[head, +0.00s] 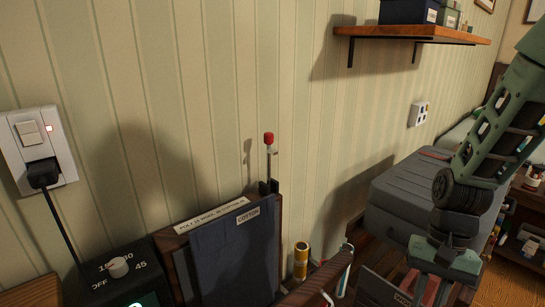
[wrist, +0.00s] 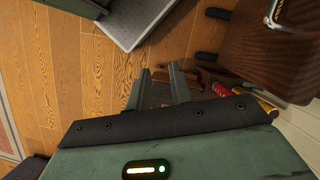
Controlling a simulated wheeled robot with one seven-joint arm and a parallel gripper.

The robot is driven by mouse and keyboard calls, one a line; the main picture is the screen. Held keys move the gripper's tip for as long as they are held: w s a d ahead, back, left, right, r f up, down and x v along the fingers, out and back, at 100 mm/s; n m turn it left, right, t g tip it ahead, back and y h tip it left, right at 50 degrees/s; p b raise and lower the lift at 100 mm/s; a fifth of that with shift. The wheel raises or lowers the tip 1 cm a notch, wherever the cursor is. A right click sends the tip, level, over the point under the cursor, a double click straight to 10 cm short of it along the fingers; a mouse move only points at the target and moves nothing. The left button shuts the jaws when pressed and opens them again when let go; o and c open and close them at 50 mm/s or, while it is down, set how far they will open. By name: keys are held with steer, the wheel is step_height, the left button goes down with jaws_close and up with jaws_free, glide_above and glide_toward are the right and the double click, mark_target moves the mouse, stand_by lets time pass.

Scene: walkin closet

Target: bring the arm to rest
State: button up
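My arm comes down from the upper right of the head view, with my gripper (head: 428,290) low at the right, near the bottom edge. In the wrist view my gripper (wrist: 160,78) points down toward the wooden floor. Its two fingers stand apart with a clear gap between them, and nothing is held. In the head view the fingertips are hard to make out against the cluttered things around them.
A grey padded case (head: 400,200) stands behind my gripper by the wall. A dark trouser press (head: 240,250) stands at the middle. A wooden shelf (head: 410,33) juts from the wall. A grey tray-like panel (wrist: 128,18) lies on open floor (wrist: 65,75).

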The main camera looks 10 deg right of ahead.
steer(key=w+r+n+t+h, duration=0.2)
steer(key=w+r+n+t, duration=0.3)
steer(key=r, duration=0.3)
steer(key=s+a+r+n+g, duration=0.1)
steer(key=s+a+n, duration=0.5)
steer(key=a, duration=0.4)
steer(key=s+a+r+n+g, duration=0.1)
steer(key=s+a+n, duration=0.3)
steer(key=s+a, duration=0.5)
step_height(320, 180, up, 15)
steer(key=p, duration=1.5)
steer(key=shift+w+d+m, duration=0.15)
steer(key=shift+w+m, duration=0.25)
steer(key=shift+w, duration=0.05)
